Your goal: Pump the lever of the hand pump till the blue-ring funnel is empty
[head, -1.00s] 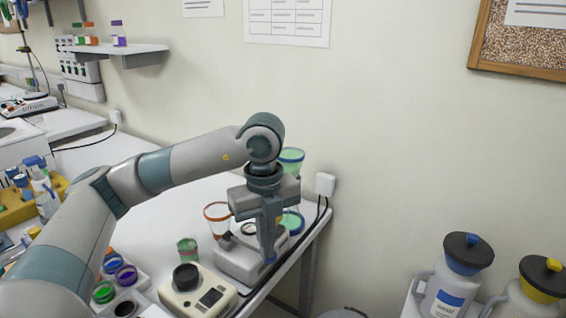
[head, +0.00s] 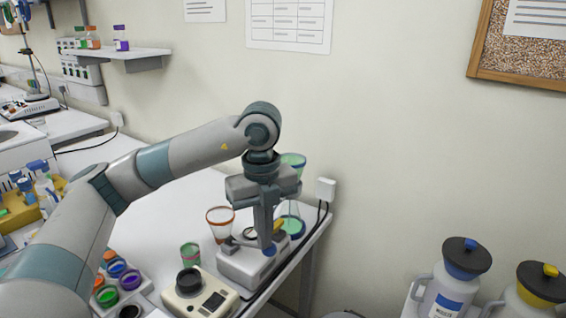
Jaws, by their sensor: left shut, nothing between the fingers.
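The hand pump's white base (head: 238,268) stands near the right edge of the white bench. My left gripper (head: 267,246) points down over the pump, its fingers shut with nothing between them. It hides much of the pump, and I cannot tell whether it touches the lever. A small yellow part (head: 278,225) shows beside the fingers. Green liquid shows in the upper glass (head: 294,161). An orange-ring funnel (head: 220,220) stands left of the gripper. My right gripper is out of view.
A beige device with a black top (head: 214,300) and a green jar (head: 190,254) stand left of the pump. Several coloured jars (head: 130,280) sit further left. A wall socket (head: 326,188) and cables are just right. Two waste jugs (head: 448,290) stand at lower right.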

